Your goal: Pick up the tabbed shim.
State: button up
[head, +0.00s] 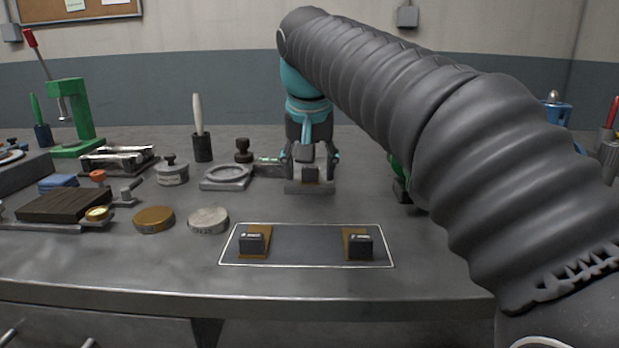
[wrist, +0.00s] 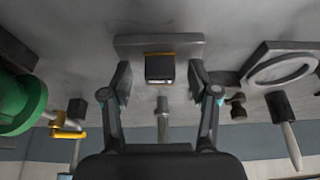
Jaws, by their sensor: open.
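A tabbed shim, with a dark block-like tab (wrist: 160,68) and a thin gold edge, sits on a grey block (wrist: 128,43) in the wrist view. In the head view its dark tab (head: 310,174) shows under my gripper (head: 310,160), on the grey block (head: 310,188). My gripper is open. In the wrist view its fingertips (wrist: 160,82) stand on either side of the tab, with a gap at each side. Two similar dark-tabbed pieces, left (head: 252,243) and right (head: 360,247), lie with brown-gold plates on a white-outlined mat (head: 306,246).
A grey ring-shaped holder (head: 226,178) and dark knob (head: 243,150) stand left of my gripper. Two round discs, brown (head: 154,219) and grey (head: 208,220), lie nearer the front. A green press (head: 75,118) stands at left. The bench between block and mat is clear.

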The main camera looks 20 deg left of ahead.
grip_shut()
